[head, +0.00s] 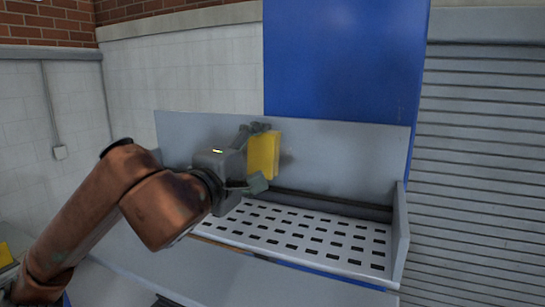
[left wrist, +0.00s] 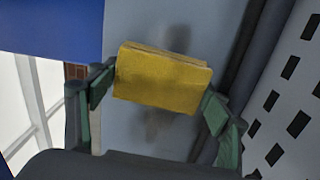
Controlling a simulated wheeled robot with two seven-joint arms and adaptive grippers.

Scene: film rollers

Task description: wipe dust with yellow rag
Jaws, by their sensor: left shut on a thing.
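The yellow rag (head: 263,157) is a thick folded block held upright against or very near the grey back panel (head: 340,160). My left gripper (head: 257,158) is shut on it, with one finger above and one below in the head view. In the left wrist view the rag (left wrist: 162,78) sits between the two green-padded fingers (left wrist: 158,100). A dark dust smudge (head: 287,158) shows on the panel just right of the rag. Dark smudges (left wrist: 178,38) also show on the panel beyond the rag in the left wrist view. My right gripper is not in view.
Below the panel is a white slotted tray (head: 300,238) with a dark roller (head: 330,204) along its back. A grey side wall (head: 400,235) closes the right end. A blue panel (head: 345,60) stands behind, and a ribbed shutter (head: 485,160) is at the right.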

